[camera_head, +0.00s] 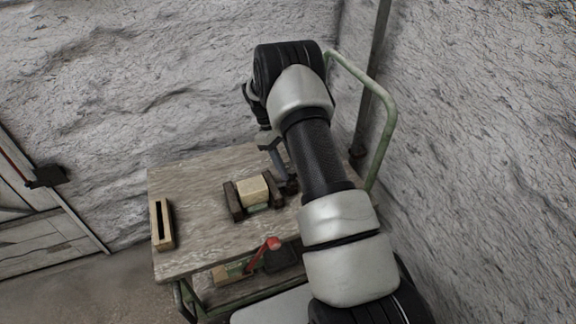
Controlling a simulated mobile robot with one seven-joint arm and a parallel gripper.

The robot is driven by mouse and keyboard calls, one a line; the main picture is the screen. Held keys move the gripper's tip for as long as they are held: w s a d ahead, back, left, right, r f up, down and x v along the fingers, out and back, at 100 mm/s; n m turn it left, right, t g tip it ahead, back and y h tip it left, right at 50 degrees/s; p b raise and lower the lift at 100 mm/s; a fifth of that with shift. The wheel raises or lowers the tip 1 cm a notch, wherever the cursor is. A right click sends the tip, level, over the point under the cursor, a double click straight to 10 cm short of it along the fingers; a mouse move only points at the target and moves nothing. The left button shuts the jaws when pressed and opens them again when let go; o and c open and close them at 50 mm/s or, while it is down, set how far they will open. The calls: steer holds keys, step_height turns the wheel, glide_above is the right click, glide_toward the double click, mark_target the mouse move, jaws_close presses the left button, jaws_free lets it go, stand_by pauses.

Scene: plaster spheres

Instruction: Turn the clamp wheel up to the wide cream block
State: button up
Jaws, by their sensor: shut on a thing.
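The wide cream block (253,190) sits on the wooden cart top between the two dark brown jaws of a clamp (234,202). From this angle I cannot tell whether the right jaw touches the block. My gripper (284,184) reaches down at the clamp's right end and is shut on the clamp wheel (292,186). The wheel shows only as a small dark shape, mostly hidden by the fingers and my arm.
A cream piece with a dark slot (163,224) stands at the cart top's (205,234) left edge. A red-handled lever (272,244) is near the front edge. A green rail (385,130) rises at the right, close to my arm. The back left of the top is clear.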

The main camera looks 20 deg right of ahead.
steer(key=m, duration=0.2)
steer(key=m+y, duration=0.1)
steer(key=m, duration=0.1)
steer(key=shift+w+d+m+g+y, duration=0.1)
steer(key=shift+d+m+g+y, duration=0.1)
steer(key=shift+m+g+y, duration=0.15)
steer(key=m+y, duration=0.1)
steer(key=m, duration=0.1)
steer(key=m+y, duration=0.1)
steer(key=m, duration=0.2)
steer(key=shift+d+m+b, duration=0.15)
steer(key=shift+m+b, duration=0.1)
steer(key=shift+b, duration=0.15)
steer(key=m+y, duration=0.1)
steer(key=m, duration=0.1)
steer(key=m+t+y, duration=0.1)
steer(key=m, duration=0.2)
steer(key=shift+d+r+p, duration=0.1)
steer(key=shift+d+p, duration=0.05)
steer(key=shift+p, duration=0.15)
steer(key=shift+s+d+m+t+y+p, duration=0.15)
steer(key=shift+m+t+y, duration=0.1)
steer(key=shift+m, duration=0.65)
steer(key=shift+a+m+t+y+p, duration=0.1)
steer(key=shift+m+t, duration=0.15)
steer(key=shift+m, duration=0.65)
steer(key=shift+s+d+m+t+y+p, duration=0.15)
steer(key=shift+m+t+y, duration=0.1)
steer(key=shift+m, duration=0.65)
steer(key=shift+w, duration=0.1)
